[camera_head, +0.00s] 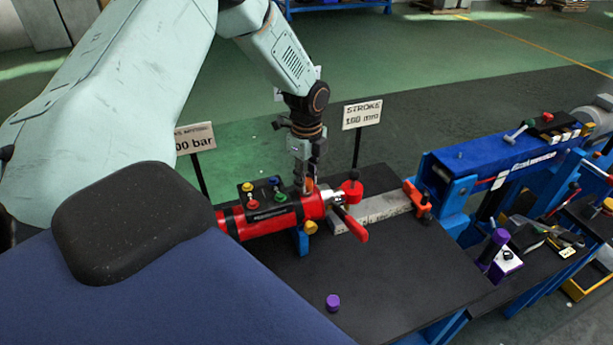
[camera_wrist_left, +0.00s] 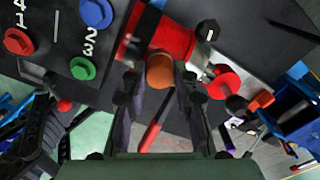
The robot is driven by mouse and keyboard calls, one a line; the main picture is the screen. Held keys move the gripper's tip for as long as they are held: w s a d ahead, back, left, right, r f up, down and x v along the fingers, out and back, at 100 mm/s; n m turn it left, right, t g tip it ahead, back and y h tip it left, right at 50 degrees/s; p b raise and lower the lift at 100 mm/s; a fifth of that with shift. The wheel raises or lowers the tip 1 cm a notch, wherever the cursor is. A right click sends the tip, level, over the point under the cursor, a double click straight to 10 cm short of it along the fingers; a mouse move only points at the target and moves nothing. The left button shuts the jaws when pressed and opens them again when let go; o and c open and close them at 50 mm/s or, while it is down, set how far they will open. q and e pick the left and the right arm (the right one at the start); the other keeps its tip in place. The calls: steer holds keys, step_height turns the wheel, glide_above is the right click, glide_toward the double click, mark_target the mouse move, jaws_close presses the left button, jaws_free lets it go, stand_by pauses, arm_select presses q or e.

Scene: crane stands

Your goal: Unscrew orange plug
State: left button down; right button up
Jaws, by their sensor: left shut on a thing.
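The orange plug (camera_wrist_left: 160,71) shows in the left wrist view as a round orange cap at the red cylinder (camera_wrist_left: 165,38). It sits between the two fingertips of my left gripper (camera_wrist_left: 160,78), which is shut on it. In the head view the left gripper (camera_head: 306,188) points down onto the top of the red cylinder (camera_head: 262,222), near its right end. The plug is mostly hidden by the fingers there. My right gripper is in neither view.
A black panel with coloured knobs (camera_head: 266,200) stands beside the cylinder. A red-handled lever (camera_head: 352,225) juts from its right end. Two signs on posts (camera_head: 362,114) stand behind. A purple cap (camera_head: 333,301) lies on the dark bench (camera_head: 400,280). A blue press frame (camera_head: 490,160) stands right.

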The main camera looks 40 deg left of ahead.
arm_select(q)
steer(key=shift+r, duration=0.1)
steer(key=shift+r+n+p, duration=0.1)
steer(key=shift+n+p, duration=0.3)
steer(key=shift+p, duration=0.1)
steer(key=shift+r+n+p, duration=0.1)
steer(key=shift+n+p, duration=0.85)
steer(key=shift+n, duration=0.75)
steer(key=shift+w+f+n+p, duration=0.1)
steer(key=shift+f+n+p, duration=0.1)
steer(key=shift+n+p, duration=0.25)
